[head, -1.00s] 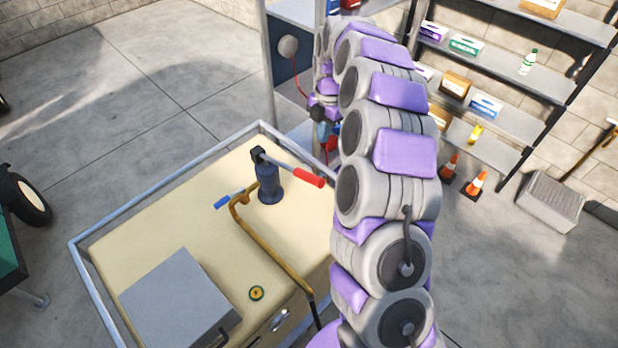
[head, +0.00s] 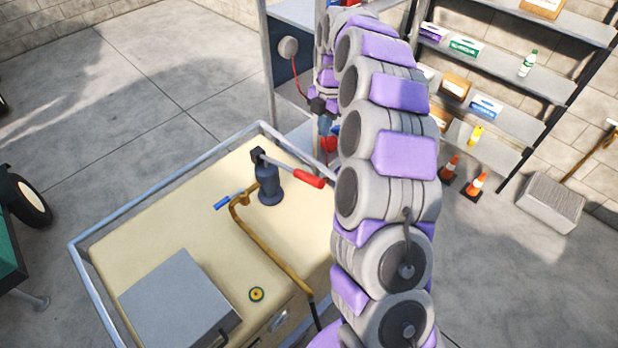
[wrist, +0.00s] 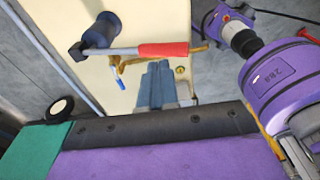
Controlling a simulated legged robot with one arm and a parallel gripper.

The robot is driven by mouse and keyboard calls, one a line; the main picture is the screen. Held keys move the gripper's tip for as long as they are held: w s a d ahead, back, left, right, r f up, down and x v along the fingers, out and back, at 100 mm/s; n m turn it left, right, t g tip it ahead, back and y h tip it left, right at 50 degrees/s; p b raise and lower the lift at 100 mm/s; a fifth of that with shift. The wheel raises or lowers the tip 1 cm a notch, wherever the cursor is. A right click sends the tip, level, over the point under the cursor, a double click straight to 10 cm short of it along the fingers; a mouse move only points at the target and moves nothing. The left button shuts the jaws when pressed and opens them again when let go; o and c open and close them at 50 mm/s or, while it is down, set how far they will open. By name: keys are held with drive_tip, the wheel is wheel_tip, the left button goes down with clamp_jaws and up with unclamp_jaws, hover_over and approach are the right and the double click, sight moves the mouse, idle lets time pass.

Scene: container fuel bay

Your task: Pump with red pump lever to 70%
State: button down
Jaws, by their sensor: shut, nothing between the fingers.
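The pump (head: 268,185) is a dark blue upright cylinder on the cream top of a cart (head: 170,215). Its grey lever slopes down to the right and ends in a red grip (head: 308,179). In the wrist view the red grip (wrist: 163,49) lies across the upper middle. My gripper (head: 325,127) hangs fingers down behind the grip in the head view, apart from it in the picture. In the wrist view its two blue-grey fingers (wrist: 158,64) are together and empty, with tips just below the grip. I cannot tell whether they touch it. No percentage readout is legible.
A yellow-brown bent bar (head: 270,245) and a blue-gripped handle (head: 228,199) are beside the pump. A grey box (head: 180,298) covers the cart's front left. A raised rail (head: 165,185) edges the cart. Shelves (head: 500,110) and orange cones (head: 475,186) stand at right.

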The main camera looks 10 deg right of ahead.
sight(306, 175)
drive_tip(key=a+p, duration=0.1)
drive_tip(key=a, duration=0.1)
drive_tip(key=a+g+p, duration=0.1)
drive_tip(key=a, duration=0.1)
drive_tip(key=a+n+g+p, duration=0.1)
drive_tip(key=shift+w+a+r, duration=0.4)
drive_tip(key=x, duration=0.4)
drive_tip(key=d+p+x, duration=0.1)
drive_tip(key=x, duration=0.3)
drive_tip(key=p+x, duration=0.1)
drive_tip(key=x, duration=0.3)
drive_tip(key=shift+d+f, duration=0.1)
drive_tip(key=shift+f, duration=0.35)
drive_tip(key=shift+s+d+f, duration=0.1)
drive_tip(key=shift+d+f, duration=0.1)
drive_tip(key=shift+f, duration=0.25)
